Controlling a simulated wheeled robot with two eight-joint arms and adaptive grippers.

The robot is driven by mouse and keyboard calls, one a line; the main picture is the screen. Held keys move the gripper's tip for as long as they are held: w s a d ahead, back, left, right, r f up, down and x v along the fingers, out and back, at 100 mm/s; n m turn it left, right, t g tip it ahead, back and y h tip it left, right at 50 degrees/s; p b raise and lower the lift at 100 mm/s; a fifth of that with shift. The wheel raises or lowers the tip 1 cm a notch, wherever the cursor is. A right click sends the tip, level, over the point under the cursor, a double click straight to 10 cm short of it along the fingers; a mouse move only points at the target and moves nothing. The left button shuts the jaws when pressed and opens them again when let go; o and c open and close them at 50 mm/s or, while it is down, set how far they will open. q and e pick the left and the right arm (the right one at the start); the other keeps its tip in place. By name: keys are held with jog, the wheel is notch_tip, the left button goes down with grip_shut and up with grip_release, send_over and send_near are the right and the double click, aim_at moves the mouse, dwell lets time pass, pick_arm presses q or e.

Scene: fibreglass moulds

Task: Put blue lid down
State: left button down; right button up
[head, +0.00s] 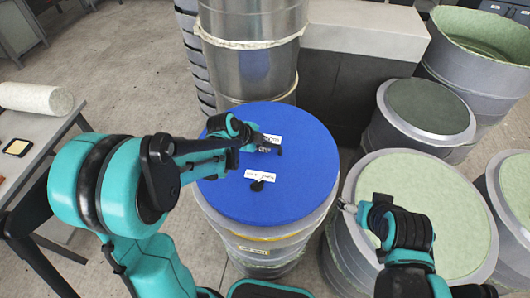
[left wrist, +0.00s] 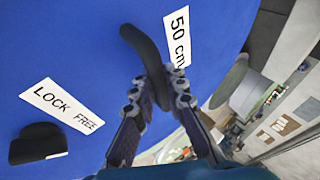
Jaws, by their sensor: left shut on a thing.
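The round blue lid (head: 305,190) is over the top of a grey drum (head: 262,252) in the middle of the head view and looks about level. I cannot tell whether its whole edge touches the rim. My left gripper (head: 270,146) is shut on one black handle (left wrist: 145,50) of the lid, beside the "50 cm" label (left wrist: 176,40). The lid's other black handle (left wrist: 38,144) is free, near the "LOCK FREE" label (left wrist: 62,104). My right gripper (head: 346,207) is over the left side of a pale green drum top; its finger opening is too small to judge.
A pale green-topped drum (head: 455,215) stands at right, with a dark-topped drum (head: 430,106) behind it. A tall metal cylinder (head: 250,70) stands behind the lid. A table (head: 40,140) with a white roll (head: 35,98) is at left. Bare floor shows at upper left.

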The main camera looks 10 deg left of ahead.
pick_arm(q)
notch_tip(320, 180, down, 4)
jog(key=shift+b, duration=0.75)
jog(key=shift+r, duration=0.1)
jog(key=c, duration=1.6)
grip_release()
jog(key=shift+o, duration=0.2)
